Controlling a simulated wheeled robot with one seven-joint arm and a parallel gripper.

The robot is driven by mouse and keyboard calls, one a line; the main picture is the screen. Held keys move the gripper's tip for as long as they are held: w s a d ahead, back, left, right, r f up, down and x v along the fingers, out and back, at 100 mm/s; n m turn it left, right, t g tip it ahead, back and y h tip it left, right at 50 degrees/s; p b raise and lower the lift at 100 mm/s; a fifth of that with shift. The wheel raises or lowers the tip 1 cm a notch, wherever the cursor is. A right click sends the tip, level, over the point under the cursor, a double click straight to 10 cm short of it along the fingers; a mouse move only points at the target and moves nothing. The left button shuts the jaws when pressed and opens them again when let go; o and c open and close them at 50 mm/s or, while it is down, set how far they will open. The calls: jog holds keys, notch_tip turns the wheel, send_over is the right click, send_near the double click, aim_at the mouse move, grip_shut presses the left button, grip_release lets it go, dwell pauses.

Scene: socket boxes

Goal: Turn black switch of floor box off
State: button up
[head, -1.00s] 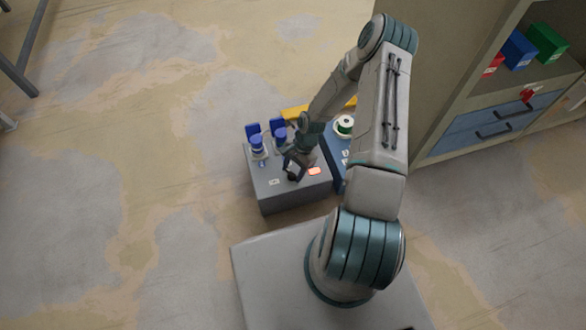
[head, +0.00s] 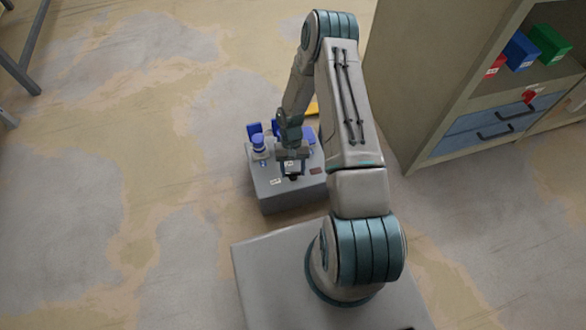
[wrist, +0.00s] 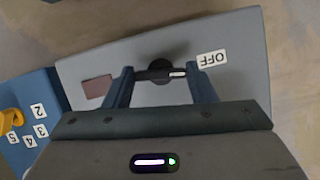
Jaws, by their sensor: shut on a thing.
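The grey floor box (head: 290,201) stands on the floor in front of my base. Its black switch (wrist: 158,74) sits on the top face between my fingers in the wrist view. The switch's white mark points toward the OFF label (wrist: 212,59). My gripper (wrist: 162,82) is shut on the switch's handle, one finger at each end. The indicator (wrist: 97,87) on the box is dull dark red, unlit; it also shows in the head view (head: 316,171). My gripper partly hides the switch in the head view.
Blue plugs (head: 258,143) stand at the back of the grey box. A blue box (wrist: 45,112) with number labels and a yellow part adjoins it, mostly hidden by my arm in the head view. A cabinet (head: 425,80) stands at the right. Floor to the left is clear.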

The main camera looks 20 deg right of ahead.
jog(key=shift+n+h, duration=0.4)
jog(key=shift+n, duration=0.5)
jog(key=o, duration=1)
jog(key=shift+r, duration=0.1)
jog(key=p+v, duration=0.4)
jog(key=v, duration=0.9)
jog(key=shift+w+a+r, duration=0.1)
jog(key=shift+r, duration=0.2)
